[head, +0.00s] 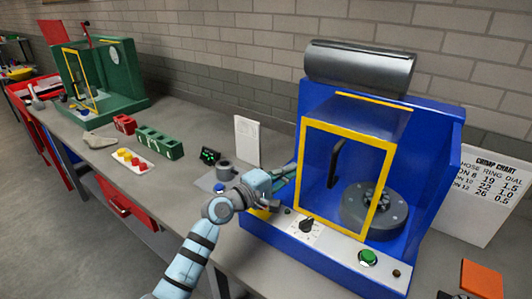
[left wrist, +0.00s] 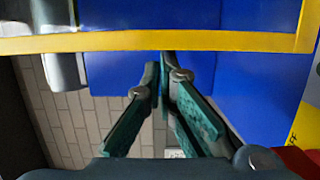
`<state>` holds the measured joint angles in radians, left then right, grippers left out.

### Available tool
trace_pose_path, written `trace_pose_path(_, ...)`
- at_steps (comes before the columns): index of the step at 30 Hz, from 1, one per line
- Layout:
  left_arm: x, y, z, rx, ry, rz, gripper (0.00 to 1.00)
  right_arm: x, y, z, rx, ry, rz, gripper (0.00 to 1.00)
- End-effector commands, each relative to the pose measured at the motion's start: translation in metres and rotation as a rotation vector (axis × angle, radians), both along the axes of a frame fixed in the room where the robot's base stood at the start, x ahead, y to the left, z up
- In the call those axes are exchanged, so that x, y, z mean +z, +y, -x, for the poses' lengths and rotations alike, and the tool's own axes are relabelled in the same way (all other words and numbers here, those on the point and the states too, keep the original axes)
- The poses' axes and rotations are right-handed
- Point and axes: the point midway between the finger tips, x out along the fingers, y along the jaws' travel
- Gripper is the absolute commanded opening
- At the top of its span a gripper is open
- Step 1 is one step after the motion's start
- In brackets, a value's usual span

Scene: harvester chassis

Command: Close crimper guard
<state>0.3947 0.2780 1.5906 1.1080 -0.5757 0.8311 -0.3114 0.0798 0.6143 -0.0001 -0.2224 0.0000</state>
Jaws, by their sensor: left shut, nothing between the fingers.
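The blue crimper (head: 432,215) stands on the bench at the right. Its guard, a clear panel in a yellow frame (head: 350,125) with a black handle (head: 336,165), is at the machine's front. It looks ajar, with part of the round grey die head (head: 385,222) showing past its right edge; how wide is hard to tell. My left gripper (head: 295,169) is shut and empty, its tips beside the frame's left edge. In the left wrist view the shut fingertips (left wrist: 163,68) lie close below a yellow frame bar (left wrist: 160,42); contact is unclear. My right gripper is out of view.
A front panel with a black dial (head: 307,225) and green button (head: 368,257) lies below the guard. A white card (head: 247,141), small black display (head: 210,155) and green block (head: 160,142) stand left. A crimp chart (head: 488,190) leans right. Bench between machines is partly free.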

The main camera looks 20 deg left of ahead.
Motion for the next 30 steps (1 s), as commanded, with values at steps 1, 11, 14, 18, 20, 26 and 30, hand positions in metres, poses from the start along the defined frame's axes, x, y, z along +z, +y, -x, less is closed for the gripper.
trace_pose_path(1, 0.009, -0.014, 0.002, -0.003, 0.002, 0.007, 0.0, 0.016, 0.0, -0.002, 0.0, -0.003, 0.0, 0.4)
trace_pose_path(11, 0.004, -0.082, 0.011, -0.01, 0.0, 0.003, 0.0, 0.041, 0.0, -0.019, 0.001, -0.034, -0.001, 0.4)
trace_pose_path(14, 0.003, -0.089, 0.013, -0.009, 0.0, 0.001, 0.0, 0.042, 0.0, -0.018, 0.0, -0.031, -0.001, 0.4)
trace_pose_path(18, 0.001, -0.093, 0.014, -0.009, 0.002, 0.001, 0.0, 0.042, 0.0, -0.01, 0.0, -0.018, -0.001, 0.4)
trace_pose_path(20, 0.0, -0.093, 0.014, -0.009, 0.002, 0.001, 0.0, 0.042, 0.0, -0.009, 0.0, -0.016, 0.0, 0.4)
trace_pose_path(26, 0.0, -0.092, 0.014, -0.008, 0.002, 0.001, 0.0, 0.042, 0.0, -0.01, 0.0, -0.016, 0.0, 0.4)
trace_pose_path(30, 0.0, -0.09, 0.014, -0.008, 0.002, 0.0, 0.0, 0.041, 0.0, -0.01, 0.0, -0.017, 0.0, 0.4)
